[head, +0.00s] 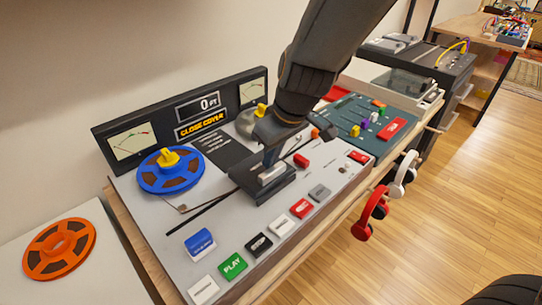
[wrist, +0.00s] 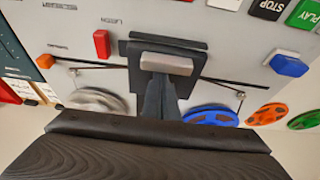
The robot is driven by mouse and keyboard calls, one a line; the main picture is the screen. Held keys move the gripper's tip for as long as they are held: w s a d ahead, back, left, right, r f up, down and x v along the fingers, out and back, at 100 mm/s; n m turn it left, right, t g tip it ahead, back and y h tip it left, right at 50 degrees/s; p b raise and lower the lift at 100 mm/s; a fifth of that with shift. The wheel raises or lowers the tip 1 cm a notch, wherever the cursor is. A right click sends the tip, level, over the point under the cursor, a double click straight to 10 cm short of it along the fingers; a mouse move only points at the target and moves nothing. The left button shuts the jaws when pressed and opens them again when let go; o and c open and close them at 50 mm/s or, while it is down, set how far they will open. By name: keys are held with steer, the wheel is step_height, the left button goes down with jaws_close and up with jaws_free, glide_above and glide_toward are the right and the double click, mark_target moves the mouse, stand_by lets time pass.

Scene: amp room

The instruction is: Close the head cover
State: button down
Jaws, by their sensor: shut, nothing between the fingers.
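The dark head cover (head: 250,178) sits in the middle of the tape deck, with a silver-grey bar (head: 272,175) at its front. Both also show in the wrist view, the cover (wrist: 135,62) and the bar (wrist: 167,64). My gripper (head: 270,157) is shut and empty, pointing down at the cover. In the wrist view its fingertips (wrist: 158,82) are right beside the silver bar; I cannot tell whether they touch it. My gripper hides part of the cover, and its exact tilt is unclear. The deck's display reads CLOSE COVER (head: 202,126).
A blue reel (head: 171,170) is left of the cover, a silver reel (wrist: 97,101) on its other side. Push buttons such as green PLAY (head: 233,265) line the front. An orange reel (head: 59,249) lies at left. Red headphones (head: 370,214) hang at the front edge. A mixer (head: 365,125) stands right.

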mark_target(260, 165)
steer(key=shift+s+d+f, duration=0.1)
steer(key=shift+s+f, duration=0.15)
steer(key=shift+s, duration=0.1)
steer(key=w+a, duration=0.1)
steer(key=w+a+r+p, duration=0.1)
steer(key=w+a, duration=0.1)
steer(key=shift+w+r, duration=0.1)
steer(key=shift+w, duration=0.05)
steer(key=v, duration=0.9)
steer(key=s+d+f+m+h, duration=0.1)
steer(key=s+d+f+m, duration=0.2)
steer(key=d, duration=0.5)
steer(key=s+d+f+m+g+h, duration=0.1)
steer(key=s+d+f+m, duration=0.2)
steer(key=d, duration=0.5)
steer(key=s+d+f+m+g+h, duration=0.1)
steer(key=s+d+f+m, duration=0.2)
steer(key=d, duration=0.4)
steer(key=shift+s+d+f+m, duration=0.35)
steer(key=shift+s+f, duration=0.2)
steer(key=shift+s, duration=0.25)
